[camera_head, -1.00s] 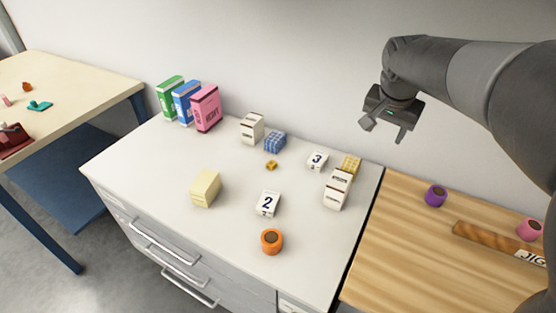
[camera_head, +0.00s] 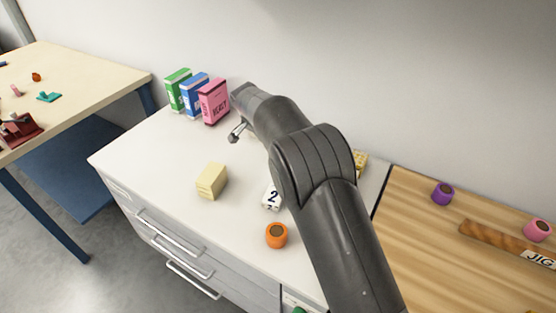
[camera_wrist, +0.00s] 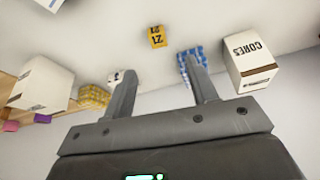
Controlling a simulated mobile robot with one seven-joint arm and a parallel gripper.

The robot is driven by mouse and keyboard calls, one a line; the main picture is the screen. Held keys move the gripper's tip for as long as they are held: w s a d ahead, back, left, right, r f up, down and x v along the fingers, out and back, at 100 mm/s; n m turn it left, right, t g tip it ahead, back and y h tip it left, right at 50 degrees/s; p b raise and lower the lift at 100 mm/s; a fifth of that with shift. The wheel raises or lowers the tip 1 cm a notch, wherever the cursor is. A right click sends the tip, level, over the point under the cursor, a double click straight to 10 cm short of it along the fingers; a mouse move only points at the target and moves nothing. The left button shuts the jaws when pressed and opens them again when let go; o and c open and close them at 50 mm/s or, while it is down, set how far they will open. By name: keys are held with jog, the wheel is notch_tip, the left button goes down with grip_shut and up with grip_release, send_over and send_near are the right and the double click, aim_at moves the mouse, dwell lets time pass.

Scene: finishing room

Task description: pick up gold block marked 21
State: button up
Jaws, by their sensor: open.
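The gold block marked 21 (camera_wrist: 157,37) lies on the pale top in the wrist view, beyond the fingertips and roughly centred between them. In the head view it is hidden behind my arm. My gripper (camera_wrist: 158,70) is open and empty, its two fingers apart. In the head view only part of my gripper (camera_head: 238,133) shows, above the white cabinet top (camera_head: 160,165) near the pink binder.
A blue checked block (camera_wrist: 186,63) is close behind the right finger, with a CORES box (camera_wrist: 250,62) beside it. A yellow checked block (camera_wrist: 93,97) and a white box (camera_wrist: 40,87) are left.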

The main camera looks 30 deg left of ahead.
jog(key=x, duration=0.6)
jog(key=shift+a, duration=0.1)
jog(key=x, duration=0.5)
jog(key=shift+w+d, duration=0.1)
jog(key=shift+d, duration=0.2)
jog(key=c, duration=1.1)
jog(key=shift+r, duration=0.1)
grip_shut()
